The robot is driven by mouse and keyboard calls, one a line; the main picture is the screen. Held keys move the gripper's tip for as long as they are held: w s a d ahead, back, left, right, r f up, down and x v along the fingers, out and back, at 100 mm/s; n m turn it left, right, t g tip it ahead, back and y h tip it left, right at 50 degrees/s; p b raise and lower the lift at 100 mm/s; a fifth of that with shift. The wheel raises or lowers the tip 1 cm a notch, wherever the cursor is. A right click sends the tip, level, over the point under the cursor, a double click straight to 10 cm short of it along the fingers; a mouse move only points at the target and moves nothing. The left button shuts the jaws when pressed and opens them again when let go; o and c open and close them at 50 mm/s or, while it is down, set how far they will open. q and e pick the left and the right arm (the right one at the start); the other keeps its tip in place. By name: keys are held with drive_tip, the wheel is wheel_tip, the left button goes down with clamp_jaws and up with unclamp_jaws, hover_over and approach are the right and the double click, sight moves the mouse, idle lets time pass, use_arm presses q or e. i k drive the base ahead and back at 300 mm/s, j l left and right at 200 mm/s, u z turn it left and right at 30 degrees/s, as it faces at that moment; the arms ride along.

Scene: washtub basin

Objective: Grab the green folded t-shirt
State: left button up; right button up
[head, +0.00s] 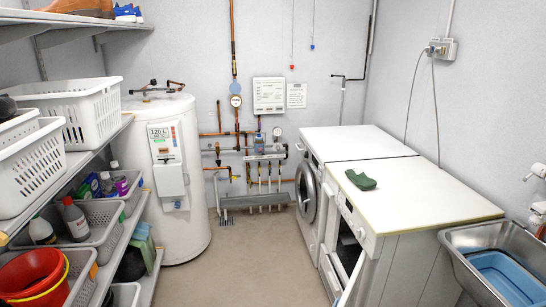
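A small dark green folded cloth, which looks like the green folded t-shirt (361,180), lies on the white top of the nearer machine (425,195), close to its far left part. It lies apart from other objects, with bare surface around it. Neither of my grippers shows in the head view.
The nearer machine's front door (348,278) stands open into the aisle. A metal sink (462,262) with a blue tub (505,275) is at the right. Shelves with white baskets (75,105) and a red bucket (35,272) line the left. The middle floor (260,255) is clear.

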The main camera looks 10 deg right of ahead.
sight(357, 175)
drive_tip(key=i+j+z, duration=0.15)
drive_tip(key=i, duration=0.3)
drive_tip(key=i+j+z, duration=0.15)
drive_tip(key=i, duration=0.35)
drive_tip(key=i+j+z, duration=0.15)
drive_tip(key=i, duration=0.3)
